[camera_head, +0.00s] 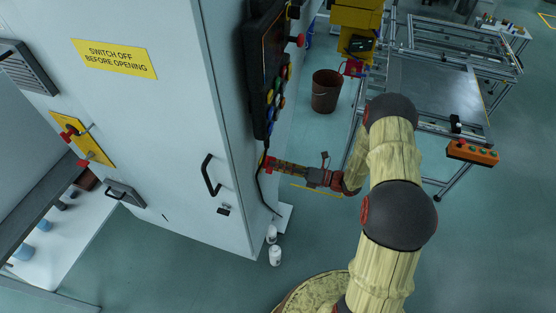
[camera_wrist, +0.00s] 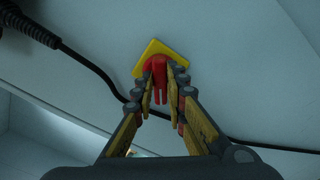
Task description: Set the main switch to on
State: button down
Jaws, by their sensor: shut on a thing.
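The main switch is a red rotary handle (camera_wrist: 159,76) on a yellow square plate (camera_wrist: 153,53), on the pale cabinet face in the wrist view. My gripper (camera_wrist: 161,84) has its two fingers closed on either side of the red handle, and they appear to touch it. In the head view my gripper (camera_head: 271,164) reaches the cabinet's side below the control panel. A sliver of the yellow plate (camera_head: 262,158) shows there, and the handle is mostly hidden by the fingers. The handle's exact angle relative to any markings cannot be read.
A black cable (camera_wrist: 95,68) runs across the cabinet face close by the switch plate. The control panel (camera_head: 267,75) with coloured buttons juts out above my gripper. The cabinet (camera_head: 150,120) carries another yellow plate with red knobs (camera_head: 82,139). A brown bucket (camera_head: 326,91) stands behind.

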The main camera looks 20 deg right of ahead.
jog(key=shift+m+p, duration=2.2)
jog(key=shift+m, duration=1.4)
jog(key=c, duration=1.8)
grip_release()
jog(key=v, duration=1.2)
jog(key=shift+w, duration=0.1)
